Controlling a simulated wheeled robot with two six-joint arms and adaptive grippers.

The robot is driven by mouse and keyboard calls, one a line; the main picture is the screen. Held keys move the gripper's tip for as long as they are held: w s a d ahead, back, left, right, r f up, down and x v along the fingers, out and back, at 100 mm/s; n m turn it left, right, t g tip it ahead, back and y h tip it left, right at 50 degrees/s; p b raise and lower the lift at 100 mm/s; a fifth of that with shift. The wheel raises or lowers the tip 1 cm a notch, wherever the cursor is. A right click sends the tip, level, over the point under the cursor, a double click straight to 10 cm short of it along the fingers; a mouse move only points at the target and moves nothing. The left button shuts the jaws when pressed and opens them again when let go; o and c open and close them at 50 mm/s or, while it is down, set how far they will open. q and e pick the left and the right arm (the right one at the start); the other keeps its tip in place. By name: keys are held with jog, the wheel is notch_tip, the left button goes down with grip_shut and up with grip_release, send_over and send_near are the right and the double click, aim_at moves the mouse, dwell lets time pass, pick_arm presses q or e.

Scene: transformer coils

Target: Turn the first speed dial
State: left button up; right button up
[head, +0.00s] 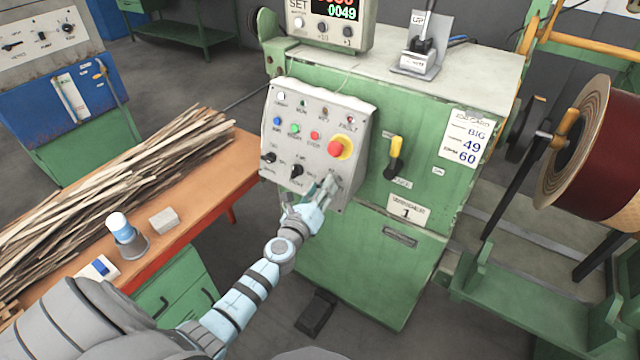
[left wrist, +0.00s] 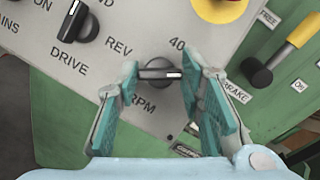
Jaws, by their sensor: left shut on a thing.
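The speed dial (left wrist: 162,88) is a dark knob with a white mark on its grip bar. It sits on the grey control panel (head: 275,140), between the printed "40" and "RPM". In the left wrist view, my left gripper (left wrist: 160,74) has its teal-padded fingers on both sides of the knob's bar, shut on it. The white mark is at the right end of the bar, which lies about level in that view. In the head view, my left gripper (head: 327,190) is at the panel's lower right corner and hides the dial. My right gripper is not in view.
Close to the dial are the drive switch (left wrist: 82,26), the red emergency stop (head: 335,148) and a yellow-handled brake lever (head: 395,155). A bench (head: 215,185) with wooden strips stands at left. A large spool (head: 575,150) stands at right.

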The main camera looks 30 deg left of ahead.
pick_arm(q)
jog(key=shift+n+g+y+p, duration=0.3)
jog(key=shift+n+p, duration=0.35)
jog(key=shift+n, duration=0.85)
jog(key=o, duration=1.2)
jog(key=shift+c, duration=0.2)
jog(key=v, duration=1.2)
jog(key=shift+d, duration=0.15)
